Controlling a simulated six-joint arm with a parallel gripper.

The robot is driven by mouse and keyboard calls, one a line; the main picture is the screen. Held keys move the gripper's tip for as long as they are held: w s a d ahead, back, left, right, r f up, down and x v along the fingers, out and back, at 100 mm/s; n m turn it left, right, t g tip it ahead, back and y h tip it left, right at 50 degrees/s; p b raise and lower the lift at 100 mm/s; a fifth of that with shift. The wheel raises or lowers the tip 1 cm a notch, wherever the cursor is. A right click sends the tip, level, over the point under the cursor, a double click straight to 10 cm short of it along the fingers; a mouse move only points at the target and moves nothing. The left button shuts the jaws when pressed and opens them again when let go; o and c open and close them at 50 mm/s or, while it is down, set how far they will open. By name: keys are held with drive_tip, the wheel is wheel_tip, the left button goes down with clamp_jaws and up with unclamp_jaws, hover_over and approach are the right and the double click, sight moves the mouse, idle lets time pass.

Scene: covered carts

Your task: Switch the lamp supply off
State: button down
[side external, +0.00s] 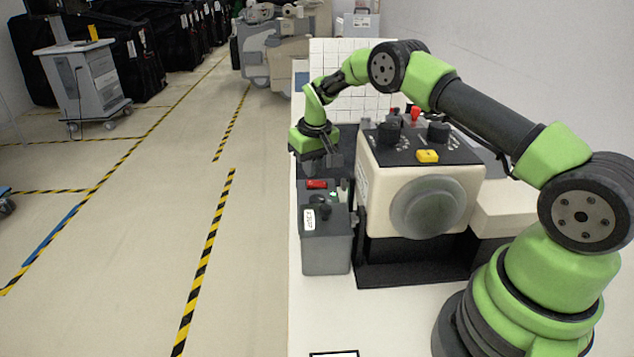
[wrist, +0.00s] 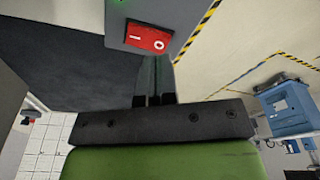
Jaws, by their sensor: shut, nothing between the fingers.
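The grey supply box (side external: 325,252) stands on the white bench, below and just in front of my gripper in the side view. Its red rocker switch (side external: 317,184) is on the top face, with a small green lamp (side external: 333,195) beside it. In the wrist view the red rocker (wrist: 147,38) shows the marks I and O, with O on the right; I cannot tell which side is pressed down. My gripper (wrist: 158,60) is shut and empty, fingertips close by the O end of the rocker. I cannot tell whether they touch it. It also shows in the side view (side external: 334,172).
A cream machine (side external: 420,195) with a round grey front, black knobs and a yellow button (side external: 428,156) stands right of the box, close to my arm. Dark knobs and a white label (side external: 308,221) sit on the box top. The floor to the left is open.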

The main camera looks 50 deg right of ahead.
sight(312, 183)
drive_tip(key=shift+f, duration=1.15)
idle(0.4)
drive_tip(key=shift+r, duration=3.55)
